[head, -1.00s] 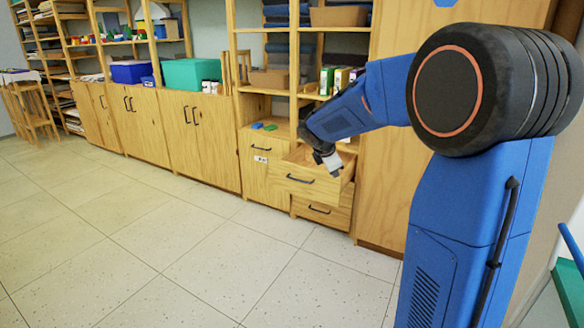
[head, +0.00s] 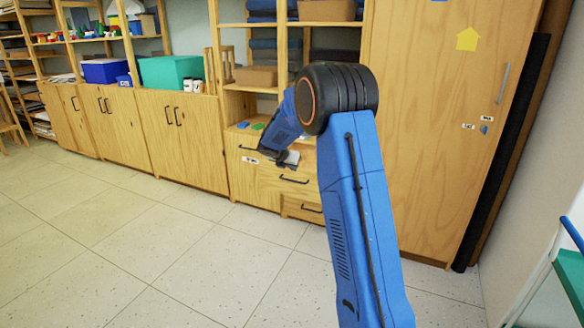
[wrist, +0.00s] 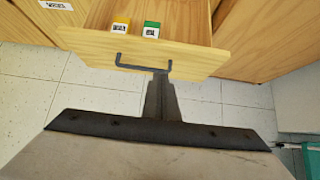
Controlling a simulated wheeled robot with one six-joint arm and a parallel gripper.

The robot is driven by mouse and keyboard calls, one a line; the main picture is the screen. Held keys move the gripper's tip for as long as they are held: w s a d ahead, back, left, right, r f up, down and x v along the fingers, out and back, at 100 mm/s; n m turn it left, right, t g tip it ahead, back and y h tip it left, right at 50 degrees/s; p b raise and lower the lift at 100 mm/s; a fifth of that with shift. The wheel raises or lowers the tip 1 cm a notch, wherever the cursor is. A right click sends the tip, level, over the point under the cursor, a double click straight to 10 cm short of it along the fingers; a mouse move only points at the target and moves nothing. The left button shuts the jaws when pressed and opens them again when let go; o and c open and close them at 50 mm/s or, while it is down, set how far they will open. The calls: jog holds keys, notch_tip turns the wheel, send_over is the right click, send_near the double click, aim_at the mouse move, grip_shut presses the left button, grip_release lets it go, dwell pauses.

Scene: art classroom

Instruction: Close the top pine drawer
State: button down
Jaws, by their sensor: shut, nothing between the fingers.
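The top pine drawer (head: 283,196) has a dark bar handle and sits low in the shelf unit, partly hidden by my arm in the head view. In the wrist view the drawer front (wrist: 195,58) stands out from the unit, and I see into the open drawer. A yellow-topped item (wrist: 120,27) and a green-topped item (wrist: 151,29) show inside. My gripper (wrist: 159,80) is shut and empty, its tips close to the right end of the handle (wrist: 130,68); I cannot tell if they touch. My gripper (head: 289,161) also shows in the head view.
A lower drawer (head: 299,207) is below. A cupboard door with a label (head: 248,180) is left of the drawers. A tall pine cabinet (head: 430,130) stands to the right. The tiled floor (head: 200,260) in front is clear.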

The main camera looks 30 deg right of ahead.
aim_at(304, 172)
jog(key=x, duration=0.3)
jog(key=d+r+x, duration=0.1)
jog(key=x, duration=0.5)
jog(key=shift+w+d, duration=0.4)
jog(key=shift+w, duration=0.1)
jog(key=shift+w+d, duration=0.3)
jog(key=shift+d, duration=0.1)
